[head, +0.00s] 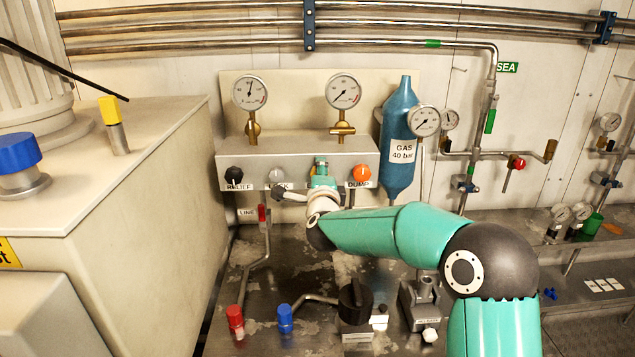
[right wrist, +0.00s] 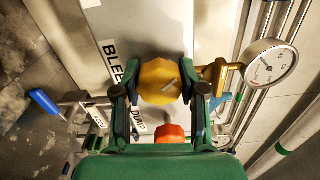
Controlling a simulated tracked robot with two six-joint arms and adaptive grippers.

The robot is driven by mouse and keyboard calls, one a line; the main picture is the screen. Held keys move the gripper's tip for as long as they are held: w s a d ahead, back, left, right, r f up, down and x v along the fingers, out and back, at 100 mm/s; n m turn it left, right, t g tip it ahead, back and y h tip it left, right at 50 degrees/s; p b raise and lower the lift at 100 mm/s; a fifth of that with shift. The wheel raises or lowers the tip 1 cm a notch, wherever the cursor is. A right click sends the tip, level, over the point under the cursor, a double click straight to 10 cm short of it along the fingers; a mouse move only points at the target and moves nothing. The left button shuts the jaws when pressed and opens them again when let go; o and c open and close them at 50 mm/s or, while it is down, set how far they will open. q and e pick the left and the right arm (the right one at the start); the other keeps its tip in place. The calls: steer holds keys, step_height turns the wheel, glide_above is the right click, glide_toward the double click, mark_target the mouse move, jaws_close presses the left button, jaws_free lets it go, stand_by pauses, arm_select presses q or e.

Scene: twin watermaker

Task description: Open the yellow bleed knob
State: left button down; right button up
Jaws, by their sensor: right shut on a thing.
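The yellow bleed knob (right wrist: 158,76) sits between the two fingers of my right gripper (right wrist: 160,90) in the right wrist view. The fingers are shut on it, one on each side. My left gripper is in neither view.
An orange knob (head: 362,173) marked "DUMP" is close on the right of my gripper. A grey knob (head: 277,176) and a black "RELIEF" knob (head: 234,174) are on its left. Gauges (head: 250,92) stand above the panel. A blue gas bottle (head: 399,130) is to the right.

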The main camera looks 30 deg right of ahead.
steer(key=n, duration=0.4)
steer(key=shift+a+f+n, duration=0.1)
steer(key=shift+n, duration=0.3)
steer(key=n, duration=0.5)
steer(key=o, duration=1.2)
steer(key=shift+w, duration=0.2)
steer(key=shift+c, duration=0.2)
steer(key=shift+s, duration=0.1)
